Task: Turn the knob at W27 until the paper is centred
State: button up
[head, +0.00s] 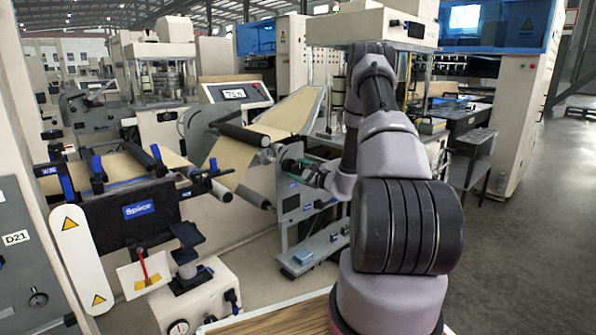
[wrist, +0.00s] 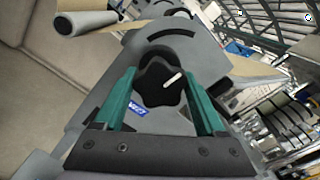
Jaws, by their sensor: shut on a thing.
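A black lobed knob (wrist: 162,84) with a white pointer mark sits on a grey machine plate, in the middle of the wrist view. A blue label (wrist: 137,110), partly covered, lies beside it and seems to read W27. My gripper (wrist: 160,92) has its green fingers on either side of the knob and is shut on it. In the head view my gripper (head: 291,166) reaches the side plate of the unwind stand, and the knob is mostly hidden there. The brown kraft paper (head: 238,155) runs over a dark roller (head: 243,133). Whether it is centred I cannot tell.
A display panel (head: 236,93) stands behind the paper. A black beam with a blue Space label (head: 138,210) and rollers is at the left. A grey shelf (head: 318,246) juts out below my gripper. The floor at the right (head: 530,240) is open.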

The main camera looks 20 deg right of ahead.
jog(key=m, duration=0.4)
jog(key=shift+m, duration=0.4)
jog(key=m, duration=0.3)
jog(key=shift+m, duration=0.4)
jog(key=m, duration=0.7)
jog(key=shift+m, duration=0.4)
jog(key=o, duration=1.3)
jog(key=shift+s, duration=0.1)
jog(key=v, duration=0.6)
jog(key=shift+s+d, duration=0.1)
jog(key=shift+s, duration=0.3)
